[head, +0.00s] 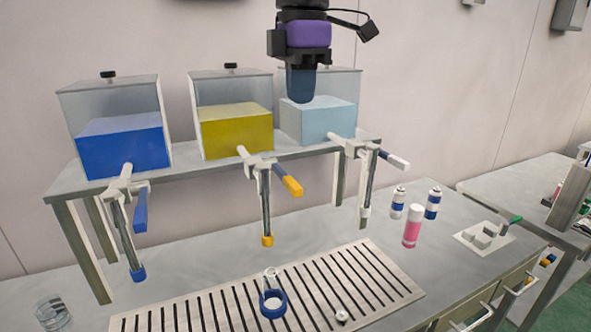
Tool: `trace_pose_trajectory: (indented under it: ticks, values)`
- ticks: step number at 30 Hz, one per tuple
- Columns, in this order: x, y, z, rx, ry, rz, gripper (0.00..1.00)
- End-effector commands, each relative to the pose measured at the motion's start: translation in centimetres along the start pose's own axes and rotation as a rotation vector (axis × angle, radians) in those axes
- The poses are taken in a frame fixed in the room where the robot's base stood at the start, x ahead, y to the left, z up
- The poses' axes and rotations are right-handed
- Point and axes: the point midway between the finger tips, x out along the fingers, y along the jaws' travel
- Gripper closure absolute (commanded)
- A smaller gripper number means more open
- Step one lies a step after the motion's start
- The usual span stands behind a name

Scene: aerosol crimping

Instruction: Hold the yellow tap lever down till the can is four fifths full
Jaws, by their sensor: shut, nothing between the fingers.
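The yellow tap lever (291,186) sticks out to the right of the middle tap, below the tank of yellow liquid (236,132). That tap's long spout ends in a yellow tip (267,240). Below it on the slotted drip tray stands a blue ring (273,309) with a small pale piece (270,274) at its back; I cannot make out a can body or a fill level there. My gripper (301,98) is shut and empty, pointing down in front of the right tank, above and apart from the yellow lever.
Blue (140,210) and white (397,162) levers flank the yellow one. A pink can (412,227) and two blue-white cans (432,204) stand right of the drip tray (390,283). A small white piece (341,315) lies on the tray. A glass (52,313) stands front left.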

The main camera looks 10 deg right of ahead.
Motion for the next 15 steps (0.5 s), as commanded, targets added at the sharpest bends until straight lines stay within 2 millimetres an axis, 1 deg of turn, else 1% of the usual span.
trace_pose_trajectory:
  ticks: [1, 4, 15]
  values:
    - [0.06, 0.32, -0.6, -0.03, -0.001, -0.007, 1.0]
    - [0.02, 0.62, -1.15, -0.065, -0.003, -0.015, 1.0]
    - [0.06, 0.68, -1.29, -0.075, -0.003, -0.018, 1.0]
